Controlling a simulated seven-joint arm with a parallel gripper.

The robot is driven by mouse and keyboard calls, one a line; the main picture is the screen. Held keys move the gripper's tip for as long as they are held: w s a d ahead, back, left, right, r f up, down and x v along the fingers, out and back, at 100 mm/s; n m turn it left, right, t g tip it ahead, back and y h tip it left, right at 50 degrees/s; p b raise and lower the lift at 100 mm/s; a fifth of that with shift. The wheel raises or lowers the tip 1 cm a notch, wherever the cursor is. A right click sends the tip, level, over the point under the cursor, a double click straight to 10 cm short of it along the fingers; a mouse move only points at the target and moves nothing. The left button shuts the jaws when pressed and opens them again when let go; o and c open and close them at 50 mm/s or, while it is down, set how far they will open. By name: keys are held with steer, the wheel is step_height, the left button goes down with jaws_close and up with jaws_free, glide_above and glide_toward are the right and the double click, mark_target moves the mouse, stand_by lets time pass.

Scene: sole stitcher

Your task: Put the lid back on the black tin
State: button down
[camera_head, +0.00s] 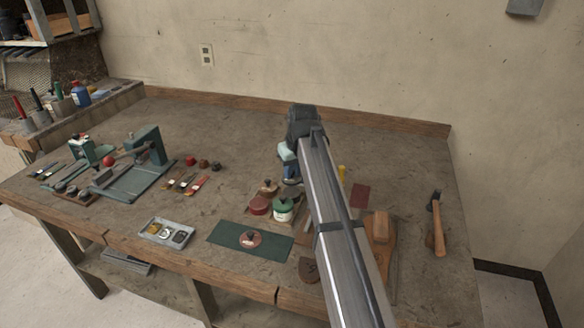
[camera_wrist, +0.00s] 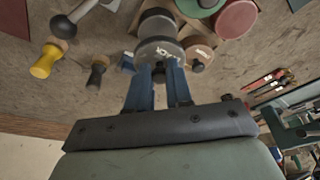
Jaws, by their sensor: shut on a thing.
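In the wrist view, my gripper (camera_wrist: 158,78) has its blue fingers closed around the dark knob of a grey round lid (camera_wrist: 160,50) with pale lettering. A dark round shape (camera_wrist: 157,20) just beyond the lid may be the black tin; whether the lid touches it I cannot tell. In the head view, my gripper (camera_head: 291,174) points down just behind the group of tins, and the lid and black tin cannot be made out there. A brown lid with a knob (camera_wrist: 198,52) lies close beside the grey lid.
A red tin (camera_head: 259,205) and a green tin (camera_head: 282,211) stand close in front of my gripper. A green mat (camera_head: 225,236) bears a reddish disc with a knob. A grey tray (camera_head: 155,229) lies left. A hammer (camera_head: 438,225) lies at the right.

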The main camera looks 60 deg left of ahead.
mark_target(293, 179)
steer(key=shift+f, duration=2.5)
steer(key=shift+f, duration=0.15)
stand_by(0.4)
steer(key=c, duration=0.9)
jaws_free()
steer(key=shift+c, duration=0.2)
steer(key=shift+o, duration=0.5)
steer(key=o, duration=0.4)
steer(key=shift+r, duration=3.5)
